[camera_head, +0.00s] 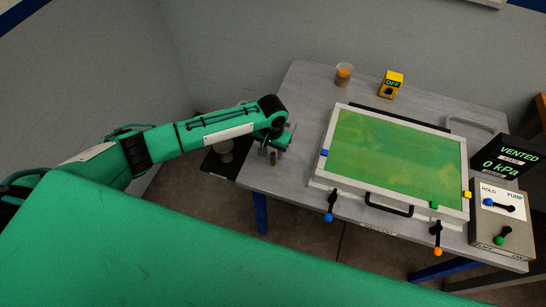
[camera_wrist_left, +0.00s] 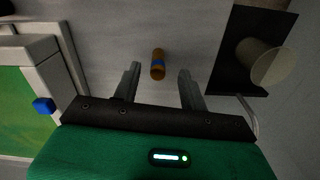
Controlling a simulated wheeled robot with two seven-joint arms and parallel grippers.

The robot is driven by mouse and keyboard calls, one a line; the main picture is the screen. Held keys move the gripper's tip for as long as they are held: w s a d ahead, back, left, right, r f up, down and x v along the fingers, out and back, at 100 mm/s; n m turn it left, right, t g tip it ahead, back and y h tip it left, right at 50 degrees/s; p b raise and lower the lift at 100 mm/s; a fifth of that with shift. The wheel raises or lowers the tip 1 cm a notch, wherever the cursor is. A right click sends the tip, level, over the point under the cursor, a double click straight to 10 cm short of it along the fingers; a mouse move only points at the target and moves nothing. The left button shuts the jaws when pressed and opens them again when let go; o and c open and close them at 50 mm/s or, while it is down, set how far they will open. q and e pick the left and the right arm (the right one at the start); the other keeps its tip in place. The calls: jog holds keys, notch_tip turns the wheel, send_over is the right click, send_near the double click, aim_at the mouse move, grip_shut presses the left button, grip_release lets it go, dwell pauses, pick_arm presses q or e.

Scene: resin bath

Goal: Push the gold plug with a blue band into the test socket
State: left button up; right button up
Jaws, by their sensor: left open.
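The gold plug with a blue band (camera_wrist_left: 158,64) stands out between and just beyond my left fingertips in the left wrist view. The same plug shows as a small brownish shape (camera_head: 273,158) at the left edge of the table in the head view. My left gripper (camera_head: 284,142) is over that table edge, its two fingers (camera_wrist_left: 158,84) spread apart with nothing between them. A clear gap shows on both sides of the plug. I cannot clearly identify the test socket. My right gripper is not in view.
A framed green panel (camera_head: 340,190) with clamps and a black handle fills the table's middle. A dark plate with a pale cylinder (camera_wrist_left: 262,62) lies beside the table's left edge. A cup (camera_head: 344,75), yellow OFF box (camera_head: 391,85) and control box (camera_head: 500,214) stand around the panel.

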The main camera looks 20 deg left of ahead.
aim_at(273, 153)
pick_arm(q)
jog(key=shift+d+f+p, duration=0.15)
jog(key=shift+f+p, duration=0.2)
jog(key=shift+f, duration=1.35)
jog(key=shift+w, duration=0.1)
grip_shut()
